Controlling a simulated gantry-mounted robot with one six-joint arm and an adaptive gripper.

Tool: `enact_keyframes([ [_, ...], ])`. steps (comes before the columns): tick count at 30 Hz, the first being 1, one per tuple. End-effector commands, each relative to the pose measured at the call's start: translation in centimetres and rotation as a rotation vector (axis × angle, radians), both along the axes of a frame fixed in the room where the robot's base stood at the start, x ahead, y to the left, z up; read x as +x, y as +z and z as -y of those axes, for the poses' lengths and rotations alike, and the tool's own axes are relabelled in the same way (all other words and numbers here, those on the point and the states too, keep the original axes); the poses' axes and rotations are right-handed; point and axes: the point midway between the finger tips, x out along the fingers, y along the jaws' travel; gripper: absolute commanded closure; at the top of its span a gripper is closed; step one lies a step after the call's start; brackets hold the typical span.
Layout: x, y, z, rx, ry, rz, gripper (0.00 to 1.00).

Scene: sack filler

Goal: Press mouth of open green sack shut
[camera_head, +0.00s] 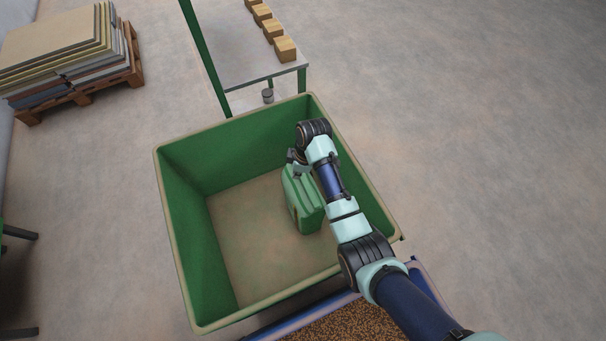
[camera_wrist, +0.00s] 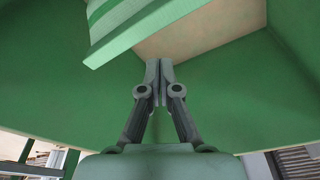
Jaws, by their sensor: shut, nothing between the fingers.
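The green sack (camera_head: 304,205) stands upright inside a large green bin (camera_head: 180,250), near the bin's right side. My gripper (camera_head: 292,158) is at the far end of the sack's top, partly hidden by my wrist. In the wrist view a green, pale-striped side of the sack (camera_wrist: 115,38) fills the upper left. My gripper (camera_wrist: 159,64) shows there with its fingers together and empty, just below the sack's edge. I cannot tell whether the fingers touch the sack. Whether its mouth is open or shut is not clear.
The bin's beige floor (camera_head: 240,235) is clear to the left of the sack. The bin walls enclose my gripper. A table with several small tan blocks (camera_head: 284,48) stands behind. A blue-edged container of brown grains (camera_head: 350,322) is in front. A pallet of stacked sheets (camera_head: 65,55) is far left.

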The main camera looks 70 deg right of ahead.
Motion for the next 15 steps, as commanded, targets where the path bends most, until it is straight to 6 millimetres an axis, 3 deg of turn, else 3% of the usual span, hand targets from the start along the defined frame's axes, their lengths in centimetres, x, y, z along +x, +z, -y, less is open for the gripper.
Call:
enact_keyframes([
  [1,0.0,1.3,0.0,0.0,0.0,0.0,1.0],
  [15,0.0,6.7,0.0,0.0,0.0,0.0,1.0],
])
